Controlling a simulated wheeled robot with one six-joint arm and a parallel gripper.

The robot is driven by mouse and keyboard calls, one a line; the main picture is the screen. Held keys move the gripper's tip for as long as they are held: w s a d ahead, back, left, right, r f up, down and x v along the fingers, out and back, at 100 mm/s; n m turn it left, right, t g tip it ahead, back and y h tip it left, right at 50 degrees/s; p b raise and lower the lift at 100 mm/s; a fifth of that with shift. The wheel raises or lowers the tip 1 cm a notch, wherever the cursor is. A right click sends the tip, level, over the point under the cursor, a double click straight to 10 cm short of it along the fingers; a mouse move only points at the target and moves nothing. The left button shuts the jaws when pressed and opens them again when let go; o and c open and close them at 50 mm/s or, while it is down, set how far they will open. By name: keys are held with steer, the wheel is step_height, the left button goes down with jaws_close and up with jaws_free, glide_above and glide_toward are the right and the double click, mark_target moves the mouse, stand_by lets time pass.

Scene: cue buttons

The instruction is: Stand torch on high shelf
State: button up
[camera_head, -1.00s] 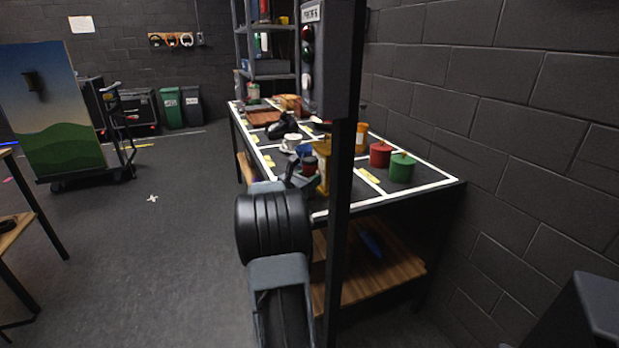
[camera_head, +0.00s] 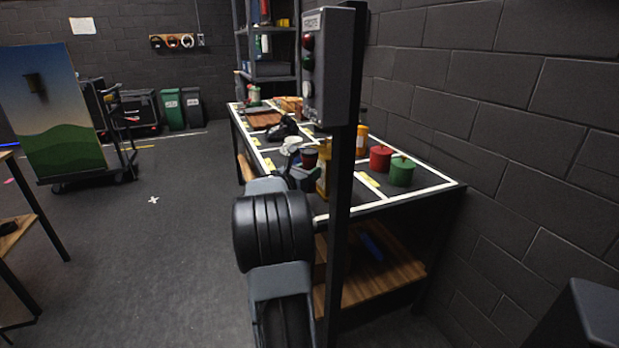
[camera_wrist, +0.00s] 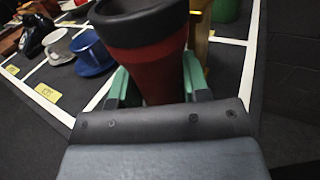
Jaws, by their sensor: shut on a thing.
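A red torch with a wide black head (camera_wrist: 148,55) stands roughly upright in the wrist view, between the green finger pads of my gripper (camera_wrist: 155,85). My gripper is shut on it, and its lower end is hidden. In the head view the torch (camera_head: 309,159) shows small and dark, held at the near end of the table, close to a yellow object (camera_head: 322,178). My gripper (camera_head: 301,178) is partly hidden by my arm. A grey rack with several shelves (camera_head: 272,77) stands at the back, beyond the table; the post box partly covers its right side.
A dark post with a lamp box (camera_head: 340,68) stands just right of my arm. The table (camera_head: 430,190) holds a red pot (camera_head: 380,158), a green pot (camera_head: 402,172), a blue cup and saucer (camera_wrist: 92,52) and other items. The floor at left (camera_head: 180,240) is open.

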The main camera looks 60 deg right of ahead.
mark_target(314, 158)
steer(key=a+r, duration=0.1)
steer(key=s+a+r, duration=0.1)
steer(key=r, duration=0.1)
steer(key=a+r+p, duration=0.1)
steer(key=r, duration=0.1)
steer(key=shift+s+a+r, duration=0.25)
steer(key=shift+s+a, duration=0.15)
steer(key=shift+s+a+r+p, duration=0.65)
steer(key=shift+s+a+r, duration=1.35)
steer(key=shift+a, duration=1.95)
steer(key=w+a+f+n+t, duration=0.3)
steer(key=w+a+f+t, duration=0.2)
steer(key=w+a+f, duration=1.1)
steer(key=w+a+f+n+t+y, duration=0.25)
steer(key=a+f+t, duration=0.35)
steer(key=a, duration=0.5)
steer(key=w+a+f+n+t+y, duration=0.1)
steer(key=a+f+n+t, duration=0.25)
steer(key=a+f, duration=0.55)
step_height(314, 158, up, 26)
steer(key=w+a+n+t+y+p, duration=0.1)
steer(key=n+t+y+p, duration=0.4)
steer(key=p, duration=1.5)
steer(key=a+n+y, duration=0.1)
steer(key=n+y, duration=0.1)
steer(key=y, duration=0.2)
steer(key=shift+w, duration=0.4)
